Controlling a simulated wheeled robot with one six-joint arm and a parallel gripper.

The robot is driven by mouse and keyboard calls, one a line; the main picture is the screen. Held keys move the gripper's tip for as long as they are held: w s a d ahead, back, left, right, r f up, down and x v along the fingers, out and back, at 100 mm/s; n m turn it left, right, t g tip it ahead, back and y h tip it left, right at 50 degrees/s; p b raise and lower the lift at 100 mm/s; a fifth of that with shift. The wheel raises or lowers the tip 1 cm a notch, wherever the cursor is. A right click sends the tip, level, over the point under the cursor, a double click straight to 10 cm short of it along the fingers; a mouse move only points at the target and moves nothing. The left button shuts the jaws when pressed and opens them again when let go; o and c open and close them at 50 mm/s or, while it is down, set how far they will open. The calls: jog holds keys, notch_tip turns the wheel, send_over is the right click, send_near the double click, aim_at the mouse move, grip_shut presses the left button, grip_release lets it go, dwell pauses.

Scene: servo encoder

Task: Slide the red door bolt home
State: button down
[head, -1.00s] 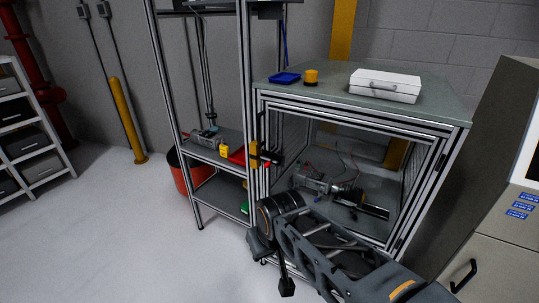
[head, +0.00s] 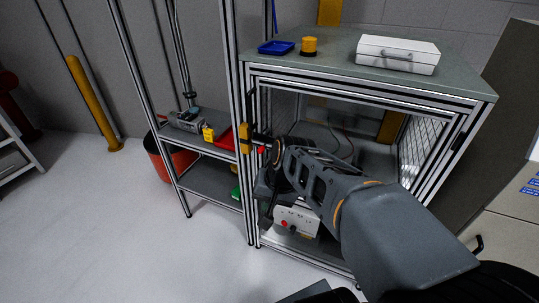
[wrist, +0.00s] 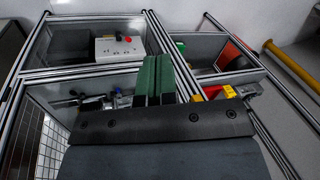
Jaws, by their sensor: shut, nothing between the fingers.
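The red bolt knob (head: 262,149) shows small in the head view, by a dark bar and yellow fitting on the cabinet's left front post. My wrist is close beside it on the right. My gripper (head: 266,218) hangs down below the wrist in front of the cabinet opening. In the wrist view my gripper (wrist: 158,60) shows two green-padded fingers, shut together with nothing between them. The fingers hide part of the frame behind them. I cannot pick out the bolt surely in the wrist view.
The cabinet top (head: 350,50) holds a blue tray (head: 276,47), a yellow cylinder (head: 309,46) and a white case (head: 397,53). A white control box (head: 297,220) stands low in the cabinet. Left are rack shelves with a yellow block (head: 208,133) and a red bin (head: 224,141).

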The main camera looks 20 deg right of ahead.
jog(key=w+d+f+m+t+y+b, duration=0.2)
jog(key=w+d+m+t+y+b, duration=0.1)
jog(key=w+d+m, duration=0.5)
jog(key=w+d+f+m+t+y+b, duration=0.2)
jog(key=w+d+m+t+y+b, duration=0.2)
jog(key=w+d+m, duration=0.4)
jog(key=d+m+t+y, duration=0.1)
jog(key=d+m+t, duration=0.1)
jog(key=d+m, duration=0.3)
jog(key=shift+w+d+f+m, duration=0.2)
jog(key=shift+w+d+m, duration=0.1)
jog(key=shift+w+m, duration=0.15)
jog(key=shift+a, duration=0.15)
jog(key=x, duration=1.3)
jog(key=shift+w+a+b, duration=0.3)
jog(key=shift+b, duration=0.15)
